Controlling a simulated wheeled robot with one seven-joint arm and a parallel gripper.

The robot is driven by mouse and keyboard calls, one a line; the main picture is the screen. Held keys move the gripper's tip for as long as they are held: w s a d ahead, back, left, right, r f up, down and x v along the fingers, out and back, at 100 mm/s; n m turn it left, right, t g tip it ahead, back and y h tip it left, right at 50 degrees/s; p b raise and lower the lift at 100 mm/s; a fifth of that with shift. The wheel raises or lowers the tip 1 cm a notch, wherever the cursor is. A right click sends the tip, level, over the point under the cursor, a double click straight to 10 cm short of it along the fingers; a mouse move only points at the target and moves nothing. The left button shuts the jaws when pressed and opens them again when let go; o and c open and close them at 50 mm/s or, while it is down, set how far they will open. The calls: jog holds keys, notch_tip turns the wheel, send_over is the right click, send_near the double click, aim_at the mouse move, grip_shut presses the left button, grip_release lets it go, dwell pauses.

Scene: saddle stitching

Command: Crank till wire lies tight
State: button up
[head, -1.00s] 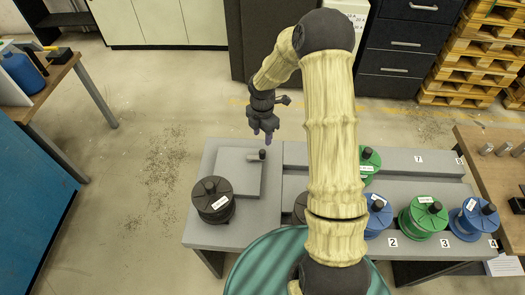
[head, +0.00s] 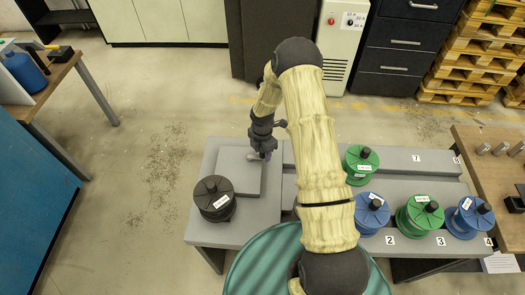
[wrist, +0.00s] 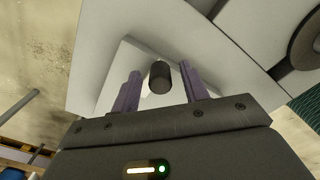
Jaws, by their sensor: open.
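My gripper (head: 264,154) is open above the right side of a raised grey block (head: 237,178) on the grey bench. In the wrist view, a dark cylindrical crank knob (wrist: 160,77) shows between the two purple fingers, with a gap on each side. The fingers do not grip it. In the head view my gripper mostly covers the crank. A black labelled spool (head: 214,200) stands upright on the bench, left of the block. I cannot make out any wire.
A green spool (head: 360,165), a blue spool (head: 372,214), another green spool (head: 420,215) and another blue spool (head: 468,217) stand in numbered places on the right. A teal ribbed drum (head: 262,265) is at the front. The floor left of the bench is open.

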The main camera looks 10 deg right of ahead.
grip_shut()
jog(key=shift+s+a, duration=0.1)
jog(key=shift+s, duration=0.05)
